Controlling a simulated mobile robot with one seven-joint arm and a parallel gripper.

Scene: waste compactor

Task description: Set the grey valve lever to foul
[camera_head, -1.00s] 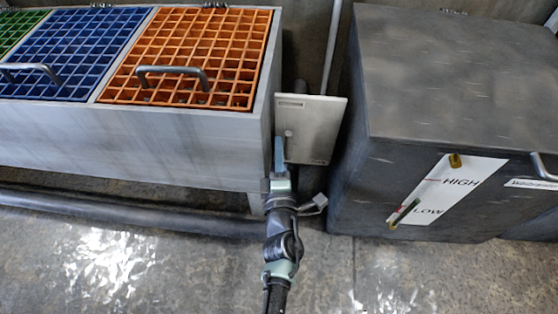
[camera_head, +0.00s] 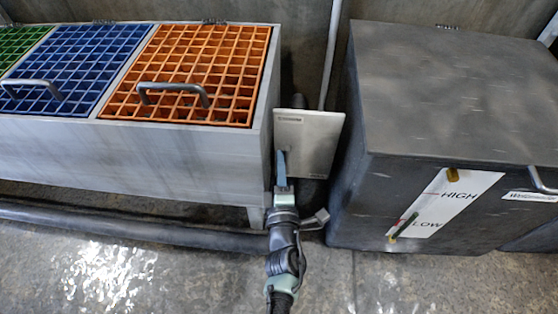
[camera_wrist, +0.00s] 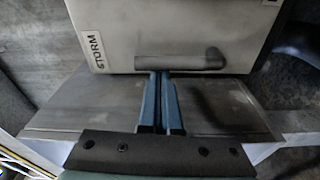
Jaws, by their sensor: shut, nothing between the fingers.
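A pale plate (camera_head: 320,135) hangs between the grated bin and the dark grey box; it also shows in the wrist view (camera_wrist: 170,25). The word STORM is printed along its edge in the wrist view; I cannot read the word foul anywhere. A dark grey lever (camera_wrist: 190,62) lies level across the plate's near edge in the wrist view. My gripper (camera_wrist: 159,76) is shut and empty, with its blue fingertips just below the lever; I cannot tell whether they touch it. In the head view my gripper (camera_head: 281,155) is at the plate's left edge, and the lever cannot be made out.
The grey bin (camera_head: 130,160) with green, blue and orange grates stands close on the left. A dark grey box (camera_head: 450,90) with a HIGH/LOW label (camera_head: 445,205) stands on the right. A pipe (camera_head: 331,55) rises behind the plate. Open floor (camera_head: 160,270) lies in front.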

